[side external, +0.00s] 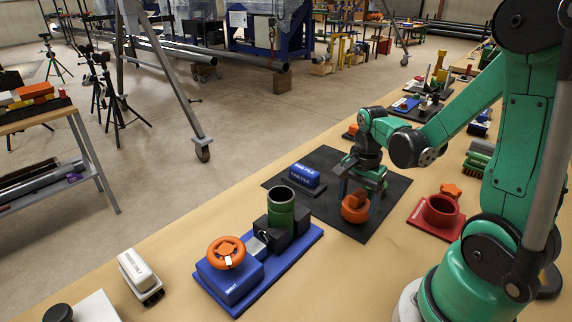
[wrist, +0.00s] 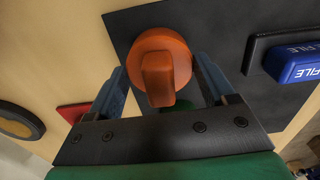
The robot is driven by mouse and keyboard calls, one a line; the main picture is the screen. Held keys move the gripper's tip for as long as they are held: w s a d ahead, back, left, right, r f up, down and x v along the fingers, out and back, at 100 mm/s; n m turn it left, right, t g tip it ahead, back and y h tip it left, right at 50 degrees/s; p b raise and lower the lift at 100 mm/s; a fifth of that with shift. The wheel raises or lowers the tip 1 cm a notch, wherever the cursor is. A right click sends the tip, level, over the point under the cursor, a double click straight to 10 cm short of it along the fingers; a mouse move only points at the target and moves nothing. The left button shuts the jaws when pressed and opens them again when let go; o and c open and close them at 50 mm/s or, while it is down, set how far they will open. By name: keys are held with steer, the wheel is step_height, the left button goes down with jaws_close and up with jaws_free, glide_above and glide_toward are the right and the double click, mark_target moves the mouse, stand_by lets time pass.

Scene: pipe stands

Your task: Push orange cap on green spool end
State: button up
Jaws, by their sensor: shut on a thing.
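An orange cap (side external: 354,209) with a raised grip is between the fingers of my gripper (side external: 359,196), low over the black mat. I cannot tell whether it touches the mat. In the wrist view the cap (wrist: 165,65) sits between the two blue-grey fingers of my gripper (wrist: 163,88), which is shut on it. The green spool (side external: 281,213) stands upright with its open end up, in dark blocks on a blue fixture (side external: 287,263), left of my gripper. The spool is not clearly seen in the wrist view.
An orange ring-shaped part (side external: 226,251) sits on the fixture's blue block. A blue file block (side external: 305,177) lies on the black mat (side external: 338,222). A red holder (side external: 437,214) stands right of the mat, and a white block (side external: 139,272) at left.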

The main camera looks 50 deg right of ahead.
mark_target(358, 193)
steer(key=shift+r, duration=3.2)
steer(key=w+a+r+n, duration=0.6)
steer(key=w+a+r, duration=0.2)
steer(key=a, duration=0.5)
step_height(358, 193, up, 2)
steer(key=shift+a+r+n, duration=0.1)
steer(key=shift+a+n, duration=0.3)
steer(key=shift+f, duration=2.85)
steer(key=shift+f, duration=1.85)
